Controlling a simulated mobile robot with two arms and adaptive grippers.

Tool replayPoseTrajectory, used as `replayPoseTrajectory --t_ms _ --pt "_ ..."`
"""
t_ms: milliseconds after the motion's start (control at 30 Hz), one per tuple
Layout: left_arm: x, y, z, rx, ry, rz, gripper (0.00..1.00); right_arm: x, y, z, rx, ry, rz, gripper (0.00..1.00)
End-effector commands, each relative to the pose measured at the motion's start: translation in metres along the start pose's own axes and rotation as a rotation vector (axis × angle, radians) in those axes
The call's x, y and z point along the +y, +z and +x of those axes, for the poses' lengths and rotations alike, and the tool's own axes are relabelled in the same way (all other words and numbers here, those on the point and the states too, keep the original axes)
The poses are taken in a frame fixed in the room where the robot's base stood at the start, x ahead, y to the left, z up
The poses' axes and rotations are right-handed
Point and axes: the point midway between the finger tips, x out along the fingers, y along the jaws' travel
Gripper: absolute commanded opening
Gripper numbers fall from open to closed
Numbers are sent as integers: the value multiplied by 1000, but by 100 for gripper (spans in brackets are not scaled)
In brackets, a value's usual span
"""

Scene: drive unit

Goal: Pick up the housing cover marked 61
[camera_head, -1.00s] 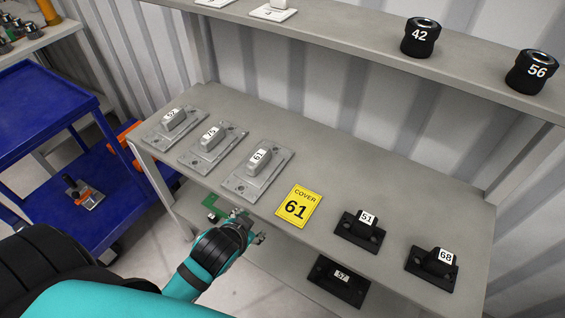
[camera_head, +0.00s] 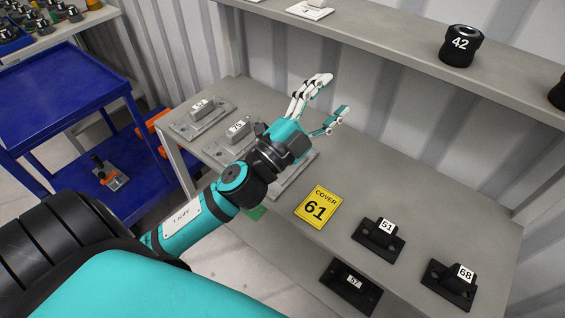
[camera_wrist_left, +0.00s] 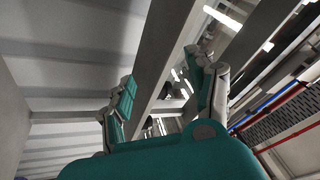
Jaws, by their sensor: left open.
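The grey housing cover marked 61 (camera_head: 297,178) lies on the middle shelf. My left arm and hand hide most of it, including its label, in the head view; only part of its base plate shows. My left gripper (camera_head: 337,95) is open and empty, raised above the shelf over the cover, its fingers pointing up and to the right. In the left wrist view the open fingers (camera_wrist_left: 160,70) have nothing between them, and the cover is not seen there. A yellow sign "COVER 61" (camera_head: 318,207) lies to the right of the cover. My right gripper is not in view.
Two similar grey covers, one (camera_head: 201,117) at far left and one (camera_head: 234,139) nearer, lie beside it. Black parts 51 (camera_head: 378,241) and 68 (camera_head: 450,286) lie to the right. The upper shelf (camera_head: 385,58) runs behind. A blue cart (camera_head: 70,100) stands left.

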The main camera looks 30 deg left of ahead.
Motion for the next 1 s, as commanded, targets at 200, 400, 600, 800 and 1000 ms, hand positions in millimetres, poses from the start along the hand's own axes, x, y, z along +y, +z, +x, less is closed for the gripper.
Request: replayPoseTrajectory --t_ms 200,400,600,800,1000 --pt "25 -104 -4 664 196 505 58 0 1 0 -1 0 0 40" --pt "82 -63 -45 994 667 1014 58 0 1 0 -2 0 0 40" --pt "57 58 -74 920 1258 1419 58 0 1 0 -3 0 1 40" --pt "2 124 -91 708 1606 1565 58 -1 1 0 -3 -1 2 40" --pt "2 143 -96 660 1673 1575 58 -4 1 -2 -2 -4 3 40"
